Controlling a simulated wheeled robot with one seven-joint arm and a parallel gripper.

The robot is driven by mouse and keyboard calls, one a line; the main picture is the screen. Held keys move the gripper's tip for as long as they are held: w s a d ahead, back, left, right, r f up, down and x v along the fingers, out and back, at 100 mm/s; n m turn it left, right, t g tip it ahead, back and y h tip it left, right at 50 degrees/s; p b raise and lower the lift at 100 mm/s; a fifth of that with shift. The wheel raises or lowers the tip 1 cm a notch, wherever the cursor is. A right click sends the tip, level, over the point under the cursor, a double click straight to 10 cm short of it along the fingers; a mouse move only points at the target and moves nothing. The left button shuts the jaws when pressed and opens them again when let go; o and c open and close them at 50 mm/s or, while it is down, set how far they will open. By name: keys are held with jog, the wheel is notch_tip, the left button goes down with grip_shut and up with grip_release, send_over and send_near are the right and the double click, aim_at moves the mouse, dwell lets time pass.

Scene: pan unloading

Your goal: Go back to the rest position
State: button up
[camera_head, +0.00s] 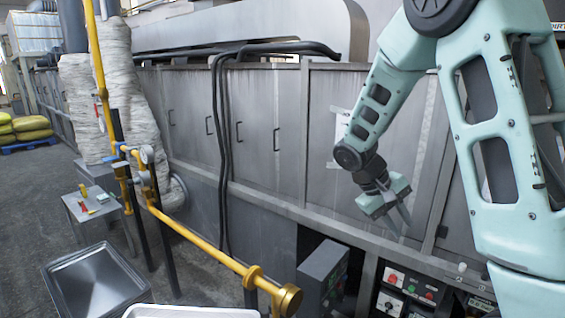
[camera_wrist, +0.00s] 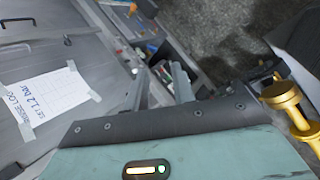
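My gripper (camera_head: 398,217) hangs from my raised arm at the right of the head view, in front of the grey metal cabinets, with its fingers pointing down. In the wrist view my gripper (camera_wrist: 162,82) shows two fingers apart with nothing between them. It is open and empty. A shallow rectangular metal pan (camera_head: 95,282) lies at the lower left of the head view, well apart from my gripper. The rim of a pale tray (camera_head: 190,312) shows at the bottom edge, mostly cut off.
A yellow pipe (camera_head: 205,247) with a round end runs across the lower middle. Grey cabinets (camera_head: 265,125) line the back. Control boxes with buttons (camera_head: 408,285) stand below my gripper. A small table (camera_head: 92,207) holds small items. Floor is open at far left.

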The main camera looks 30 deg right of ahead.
jog(key=s+a+n+t+y, duration=0.2)
jog(key=a+n, duration=0.1)
jog(key=a, duration=1)
jog(key=s+a+n+t+y, duration=0.1)
jog(key=a+n+t+y, duration=0.15)
jog(key=a, duration=0.95)
jog(key=s+a+n+y+b, duration=0.1)
jog(key=s+a+n, duration=0.4)
jog(key=s+a, duration=0.6)
jog(key=shift+s+a+y, duration=0.15)
jog(key=shift+a+y, duration=0.2)
jog(key=shift+a, duration=0.3)
jog(key=shift+d, duration=0.1)
